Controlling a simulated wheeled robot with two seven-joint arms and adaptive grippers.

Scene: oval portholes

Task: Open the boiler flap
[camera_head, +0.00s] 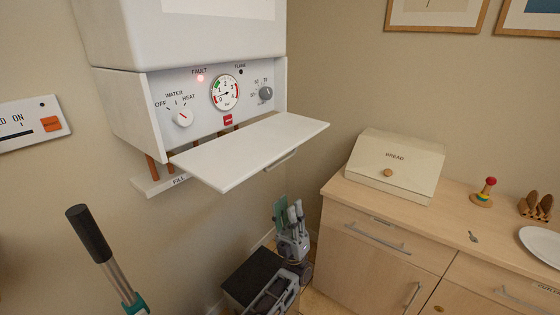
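The white boiler (180,35) hangs on the wall at the upper left. Its flap (250,150) is folded down from the bottom edge of the front and sticks out nearly level. A bar handle (282,161) shows under its outer edge. The control panel (205,108) above is exposed, with a gauge, two knobs and a lit red fault lamp.
A wooden counter (340,190) at the right bears a bread box (395,165), a stacking toy (484,192) and a plate (541,245). A black-handled pole (90,235) stands at the lower left. Copper pipes and a fill ledge (160,183) are under the boiler.

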